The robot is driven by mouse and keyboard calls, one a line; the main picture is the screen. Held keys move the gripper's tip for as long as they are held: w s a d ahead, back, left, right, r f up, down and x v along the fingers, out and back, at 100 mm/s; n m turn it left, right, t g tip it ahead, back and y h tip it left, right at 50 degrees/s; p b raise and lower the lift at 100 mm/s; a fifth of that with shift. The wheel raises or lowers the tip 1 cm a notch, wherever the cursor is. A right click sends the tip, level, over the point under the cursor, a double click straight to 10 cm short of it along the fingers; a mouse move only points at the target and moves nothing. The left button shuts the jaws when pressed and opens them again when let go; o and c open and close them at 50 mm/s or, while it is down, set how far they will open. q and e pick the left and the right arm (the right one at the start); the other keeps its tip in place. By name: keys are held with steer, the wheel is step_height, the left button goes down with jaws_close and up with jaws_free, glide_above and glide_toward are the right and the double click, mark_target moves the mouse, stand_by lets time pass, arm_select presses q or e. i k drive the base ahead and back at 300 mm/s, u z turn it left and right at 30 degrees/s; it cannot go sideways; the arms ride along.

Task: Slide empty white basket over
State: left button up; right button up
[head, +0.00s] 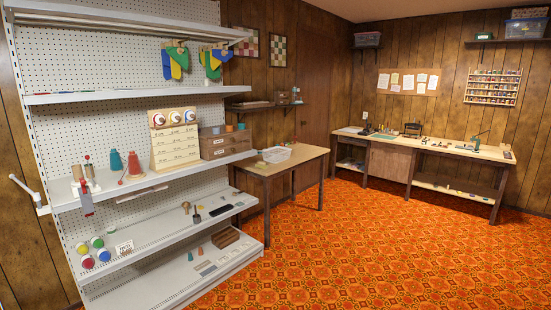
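A small white basket (276,154) sits on the near left part of a small wooden table (306,155), beside the shelving unit. It looks empty, but it is too small in the head view to be sure. Neither of my grippers shows in the head view, and nothing is seen touching the basket.
A white pegboard shelving unit (140,99) with spools, drawers and small items fills the left. A long workbench (460,148) stands along the back right wall. The orange patterned floor (350,240) is open in the middle and right.

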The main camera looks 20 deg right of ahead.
mark_target(276, 158)
steer(key=u, duration=0.05)
steer(key=k, duration=0.5)
steer(key=z, duration=0.95)
steer(key=i, duration=1.85)
steer(key=z, duration=0.8)
steer(key=i, duration=2.3)
steer(key=u, duration=0.25)
steer(key=i, duration=1.5)
steer(key=u, duration=1.45)
steer(key=i, duration=0.9)
steer(key=u, duration=1.05)
